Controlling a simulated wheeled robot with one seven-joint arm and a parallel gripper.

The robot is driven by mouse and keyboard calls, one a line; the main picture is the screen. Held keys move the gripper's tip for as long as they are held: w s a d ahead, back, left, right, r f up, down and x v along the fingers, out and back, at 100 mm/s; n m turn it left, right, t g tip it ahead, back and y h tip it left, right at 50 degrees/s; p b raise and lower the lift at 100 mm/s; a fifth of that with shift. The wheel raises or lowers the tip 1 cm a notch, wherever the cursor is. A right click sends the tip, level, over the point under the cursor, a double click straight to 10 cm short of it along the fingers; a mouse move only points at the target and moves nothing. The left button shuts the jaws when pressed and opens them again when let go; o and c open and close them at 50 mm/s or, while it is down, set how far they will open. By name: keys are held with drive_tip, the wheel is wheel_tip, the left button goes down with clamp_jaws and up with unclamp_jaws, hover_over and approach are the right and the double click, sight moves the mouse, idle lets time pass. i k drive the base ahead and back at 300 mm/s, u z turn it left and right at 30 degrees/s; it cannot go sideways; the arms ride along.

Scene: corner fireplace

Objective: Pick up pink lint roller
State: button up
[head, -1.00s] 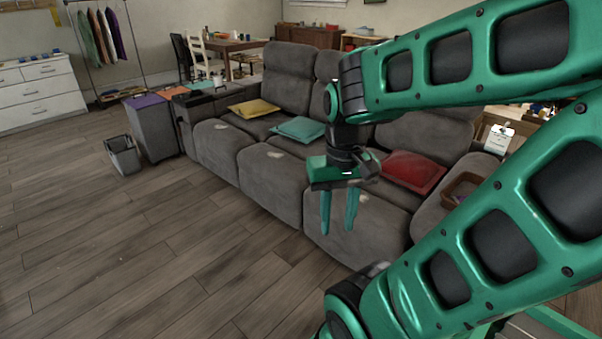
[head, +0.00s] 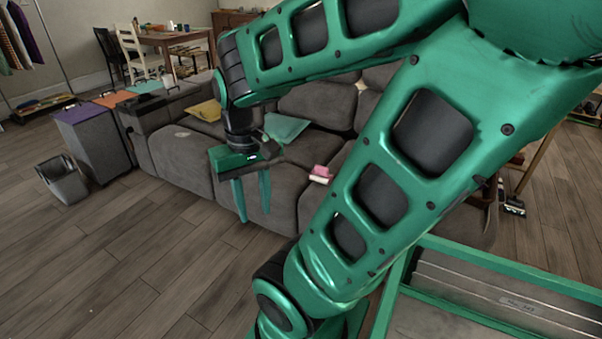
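A small pink and white object (head: 320,173), likely the pink lint roller, lies on the seat of the grey sofa (head: 170,158). It is just left of my forearm link, which may hide part of it. My gripper (head: 254,213) points down in front of the sofa, to the left of the pink object and apart from it. Its two green fingers are spread with nothing between them.
A yellow cushion (head: 205,111) and a teal cushion (head: 285,127) lie on the sofa. A grey bin (head: 64,182) stands at the left by a grey cabinet (head: 97,143). The wooden floor (head: 130,260) in front is clear. My arm covers the sofa's right part.

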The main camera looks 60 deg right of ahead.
sight(320, 174)
drive_tip(key=z, duration=0.2)
drive_tip(key=i, duration=1.15)
drive_tip(key=z, duration=1.1)
drive_tip(key=i, duration=1.15)
drive_tip(key=z, duration=0.7)
